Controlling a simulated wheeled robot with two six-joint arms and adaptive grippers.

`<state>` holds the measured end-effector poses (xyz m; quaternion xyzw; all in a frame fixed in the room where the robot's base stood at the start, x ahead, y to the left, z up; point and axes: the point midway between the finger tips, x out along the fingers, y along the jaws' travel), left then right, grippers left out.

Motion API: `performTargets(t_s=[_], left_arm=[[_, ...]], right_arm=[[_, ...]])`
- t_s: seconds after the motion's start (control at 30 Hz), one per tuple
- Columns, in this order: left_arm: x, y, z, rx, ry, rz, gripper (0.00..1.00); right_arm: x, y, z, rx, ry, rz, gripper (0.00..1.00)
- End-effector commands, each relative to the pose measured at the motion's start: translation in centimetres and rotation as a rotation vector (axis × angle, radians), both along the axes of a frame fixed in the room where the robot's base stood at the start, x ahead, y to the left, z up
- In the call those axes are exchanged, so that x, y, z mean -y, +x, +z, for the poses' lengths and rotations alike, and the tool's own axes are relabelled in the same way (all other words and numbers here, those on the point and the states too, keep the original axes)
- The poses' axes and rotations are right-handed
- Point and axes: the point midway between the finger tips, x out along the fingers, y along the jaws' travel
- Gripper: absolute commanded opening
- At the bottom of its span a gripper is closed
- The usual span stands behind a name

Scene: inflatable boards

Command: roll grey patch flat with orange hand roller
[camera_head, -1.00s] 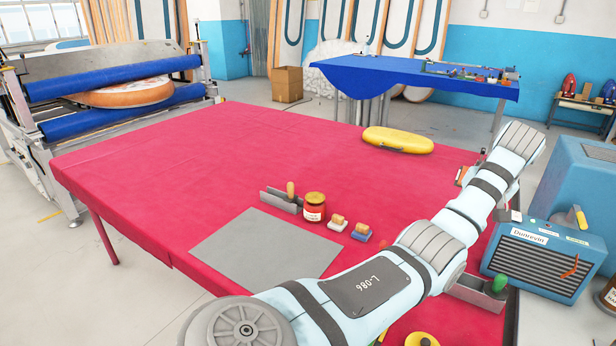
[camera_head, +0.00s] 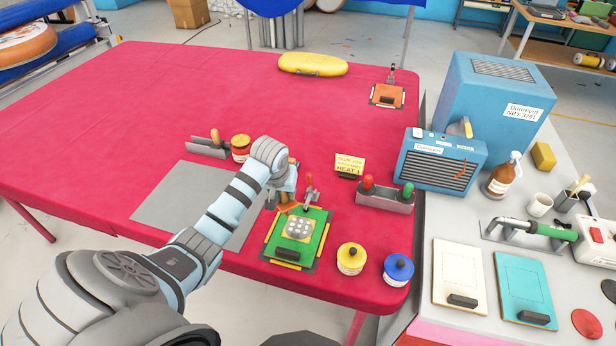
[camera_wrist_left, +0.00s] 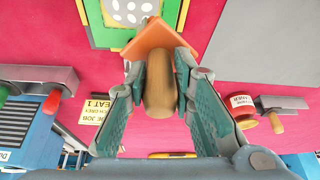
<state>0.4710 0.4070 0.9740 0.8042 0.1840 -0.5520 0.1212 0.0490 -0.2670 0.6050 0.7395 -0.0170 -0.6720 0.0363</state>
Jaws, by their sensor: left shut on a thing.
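A grey patch (camera_head: 298,228) with pale dots lies on a green board (camera_head: 311,245) near the table's front right; its dots also show in the wrist view (camera_wrist_left: 130,10). My left gripper (camera_head: 284,192) is just beyond the board's left far corner. In the wrist view its fingers (camera_wrist_left: 160,95) are shut around the wooden handle (camera_wrist_left: 161,82) of a tool with a flat orange end (camera_wrist_left: 158,38). I cannot tell whether that end touches anything. An orange-tan handle (camera_head: 214,136) stands in a grey holder to the left. My right gripper is not in view.
A grey holder (camera_head: 385,203) with red and green handles stands to the right, beside a yellow sign (camera_head: 350,164). Yellow-lidded (camera_head: 350,258) and blue-lidded (camera_head: 398,270) jars stand at the front. A grey sheet (camera_head: 175,205) lies under my arm. The red table's far left (camera_head: 130,100) is clear.

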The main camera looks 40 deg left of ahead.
Motion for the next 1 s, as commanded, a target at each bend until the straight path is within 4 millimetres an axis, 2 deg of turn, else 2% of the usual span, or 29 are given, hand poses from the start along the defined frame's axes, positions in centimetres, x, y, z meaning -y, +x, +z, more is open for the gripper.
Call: performTargets(t_s=[0.03, 0.1, 0.3, 0.4, 0.57, 0.73, 0.9, 1.0], left_arm=[[0.8, -0.2, 0.9, 0.0, -0.004, -0.119, 0.0], [2.2, 0.0, 0.7, 0.002, -0.009, -0.298, 0.0], [5.3, 1.8, 1.5, 0.021, -0.01, -0.712, 0.0], [6.1, 2.4, 1.9, 0.026, -0.011, -0.835, 0.0], [6.4, 2.6, 1.3, 0.027, -0.01, -0.889, 0.0], [6.4, 2.6, -0.8, 0.025, -0.01, -0.887, 0.0], [6.4, 2.6, -3.6, 0.026, -0.008, -0.887, 0.0], [6.4, 2.6, -4.7, 0.025, -0.007, -0.885, 0.0]], right_arm=[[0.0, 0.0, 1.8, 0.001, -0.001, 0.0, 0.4], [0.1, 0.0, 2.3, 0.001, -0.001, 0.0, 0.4], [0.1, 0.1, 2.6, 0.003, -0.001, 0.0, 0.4], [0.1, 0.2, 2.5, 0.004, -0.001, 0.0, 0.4], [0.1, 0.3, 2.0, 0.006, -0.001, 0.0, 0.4], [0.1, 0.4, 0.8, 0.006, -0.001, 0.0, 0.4], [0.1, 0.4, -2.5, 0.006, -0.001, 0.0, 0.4], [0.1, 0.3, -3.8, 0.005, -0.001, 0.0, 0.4]])
